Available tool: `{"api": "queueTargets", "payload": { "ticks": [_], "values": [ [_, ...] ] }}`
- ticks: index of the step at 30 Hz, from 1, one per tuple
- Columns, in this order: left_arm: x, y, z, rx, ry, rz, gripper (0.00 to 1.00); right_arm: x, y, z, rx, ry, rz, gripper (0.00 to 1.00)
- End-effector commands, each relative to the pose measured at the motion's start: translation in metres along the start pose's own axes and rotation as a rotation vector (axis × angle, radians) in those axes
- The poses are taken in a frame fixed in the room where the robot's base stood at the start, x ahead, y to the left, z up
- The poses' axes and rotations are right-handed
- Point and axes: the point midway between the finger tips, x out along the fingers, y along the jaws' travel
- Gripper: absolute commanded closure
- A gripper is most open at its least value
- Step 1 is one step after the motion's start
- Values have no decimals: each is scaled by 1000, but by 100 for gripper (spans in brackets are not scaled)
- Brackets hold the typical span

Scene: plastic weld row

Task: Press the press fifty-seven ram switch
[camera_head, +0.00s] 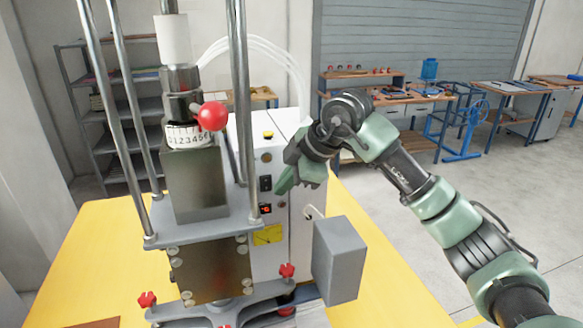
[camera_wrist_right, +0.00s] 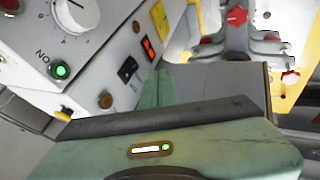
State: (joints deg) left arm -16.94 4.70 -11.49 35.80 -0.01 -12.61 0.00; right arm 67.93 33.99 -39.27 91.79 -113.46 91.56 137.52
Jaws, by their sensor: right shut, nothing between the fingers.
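The press stands at left centre in the head view, with steel columns, a grey ram block (camera_head: 193,185) and a white control box (camera_head: 284,150). The box face carries a black rocker switch (camera_head: 265,183) and, below it, a switch with an orange-red light (camera_head: 266,208). Both also show in the right wrist view, the black one (camera_wrist_right: 127,69) and the lit one (camera_wrist_right: 148,49). No readable label tells which is the ram switch. My right gripper (camera_head: 283,187) is shut and empty, its green tips close beside these switches. I cannot tell whether they touch the box. My left gripper is out of view.
A red ball knob (camera_head: 212,116) sticks out from the press. A grey box (camera_head: 340,260) stands right of the control box. The wrist view shows a dial (camera_wrist_right: 77,14) and a green-lit button (camera_wrist_right: 60,71). The yellow table (camera_head: 385,290) is bare at right.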

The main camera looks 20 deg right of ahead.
Motion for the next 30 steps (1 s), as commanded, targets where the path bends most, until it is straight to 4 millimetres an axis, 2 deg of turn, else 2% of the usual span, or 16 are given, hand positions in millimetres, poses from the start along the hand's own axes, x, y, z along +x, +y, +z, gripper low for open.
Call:
{"api": "queueTargets", "payload": {
  "ticks": [1,5,12,18,30],
  "values": [
    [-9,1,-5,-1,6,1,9,9,0,-2,2,0,-6,100],
    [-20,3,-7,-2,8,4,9,37,0,-2,1,-1,-5,100],
    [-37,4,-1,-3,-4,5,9,52,27,0,2,1,0,100],
    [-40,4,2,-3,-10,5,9,59,33,1,-1,0,1,100],
    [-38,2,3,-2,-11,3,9,60,34,2,-2,1,5,100]
  ]
}}
